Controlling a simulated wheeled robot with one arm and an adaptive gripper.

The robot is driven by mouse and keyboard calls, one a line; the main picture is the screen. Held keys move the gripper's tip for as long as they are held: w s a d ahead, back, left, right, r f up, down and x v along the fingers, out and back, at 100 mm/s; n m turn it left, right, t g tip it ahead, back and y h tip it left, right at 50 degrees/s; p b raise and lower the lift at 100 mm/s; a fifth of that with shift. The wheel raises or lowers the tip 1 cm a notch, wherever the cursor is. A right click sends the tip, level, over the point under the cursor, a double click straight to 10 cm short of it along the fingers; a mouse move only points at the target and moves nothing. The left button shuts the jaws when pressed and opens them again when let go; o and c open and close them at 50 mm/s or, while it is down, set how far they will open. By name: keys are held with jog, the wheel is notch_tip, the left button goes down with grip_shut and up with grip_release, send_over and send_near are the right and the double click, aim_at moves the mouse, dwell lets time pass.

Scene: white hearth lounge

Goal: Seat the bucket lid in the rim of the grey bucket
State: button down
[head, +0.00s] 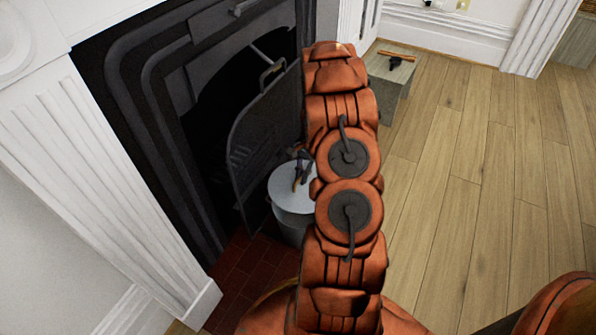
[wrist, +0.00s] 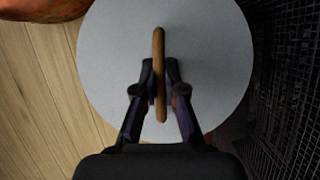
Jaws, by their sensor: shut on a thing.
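The bucket lid (head: 288,201) is a pale grey disc with a wooden bar handle (wrist: 159,45). It fills most of the wrist view (wrist: 212,60). My gripper (head: 299,176) is shut on the handle near its middle, as the wrist view also shows (wrist: 160,85). The grey bucket (head: 290,228) stands beside the fireplace, directly below the lid in the head view. My arm hides the right part of the lid and bucket. The lid looks about level. I cannot tell whether it rests in the rim or hangs just above it; the wrist view hides the rim.
A dark mesh fire screen (head: 262,135) stands close to the left of the bucket, before the black fireplace (head: 150,90). Red hearth tiles (head: 240,268) lie below. The wooden floor at right is clear.

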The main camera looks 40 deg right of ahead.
jog(key=shift+s+a+f+b, duration=0.1)
jog(key=shift+f+b, duration=0.2)
jog(key=shift+f, duration=0.1)
jog(key=shift+f+b, duration=1.4)
jog(key=shift+f, duration=2.75)
jog(key=c, duration=1.2)
grip_release()
